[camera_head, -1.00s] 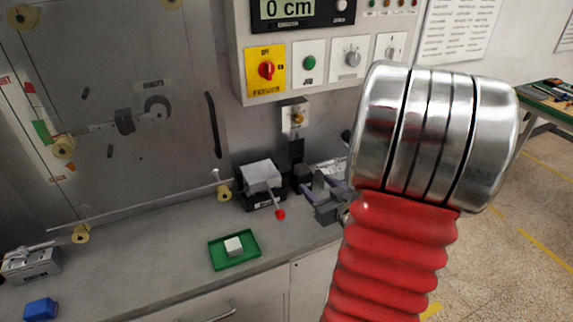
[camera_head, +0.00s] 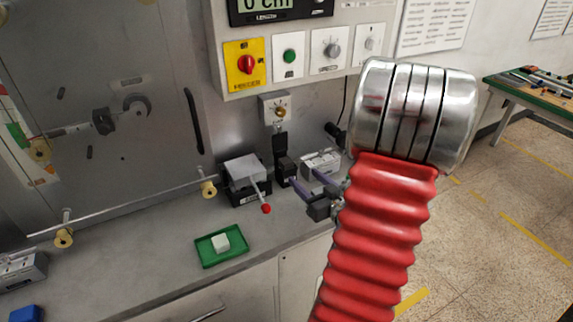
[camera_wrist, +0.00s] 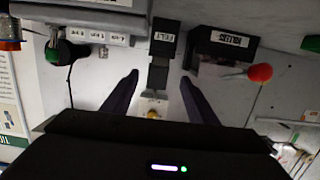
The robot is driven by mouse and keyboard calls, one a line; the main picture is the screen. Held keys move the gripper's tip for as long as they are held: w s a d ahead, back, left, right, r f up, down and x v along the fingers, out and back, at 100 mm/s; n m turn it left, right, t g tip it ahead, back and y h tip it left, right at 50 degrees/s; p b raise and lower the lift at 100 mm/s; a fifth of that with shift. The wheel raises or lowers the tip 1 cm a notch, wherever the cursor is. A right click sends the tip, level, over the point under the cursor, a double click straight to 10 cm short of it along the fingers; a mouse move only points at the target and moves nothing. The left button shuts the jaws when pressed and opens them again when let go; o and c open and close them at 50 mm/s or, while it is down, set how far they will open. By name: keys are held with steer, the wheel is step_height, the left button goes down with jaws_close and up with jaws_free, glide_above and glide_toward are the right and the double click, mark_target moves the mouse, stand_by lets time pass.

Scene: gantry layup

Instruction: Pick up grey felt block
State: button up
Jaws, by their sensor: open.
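A black holder with a label reading FELT (camera_wrist: 162,45) is in the wrist view. A dark grey piece (camera_wrist: 157,78) stands out from it between my fingers, and may be the grey felt block. In the head view a dark upright piece (camera_head: 280,146) stands at the back of the bench. My gripper (camera_wrist: 160,98) is open, with one dark purple finger on each side of the dark piece; I see no contact. In the head view my gripper (camera_head: 312,194) is partly hidden by my red arm. A pale block (camera_head: 220,242) lies in a green tray (camera_head: 208,261).
A box with a red-knobbed lever (camera_head: 247,178) stands left of my gripper. A pale switch box (camera_head: 322,163) stands behind it. A control panel (camera_head: 300,70) is on the wall above. The bench front is clear around the tray.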

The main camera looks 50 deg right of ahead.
mark_target(289, 163)
steer(key=shift+x, duration=2.9)
steer(key=shift+w, duration=0.15)
steer(key=shift+x, duration=2.5)
steer(key=shift+r, duration=0.1)
steer(key=shift+c, duration=0.4)
steer(key=c, duration=1)
steer(key=shift+r, duration=0.15)
steer(key=shift+c, duration=0.2)
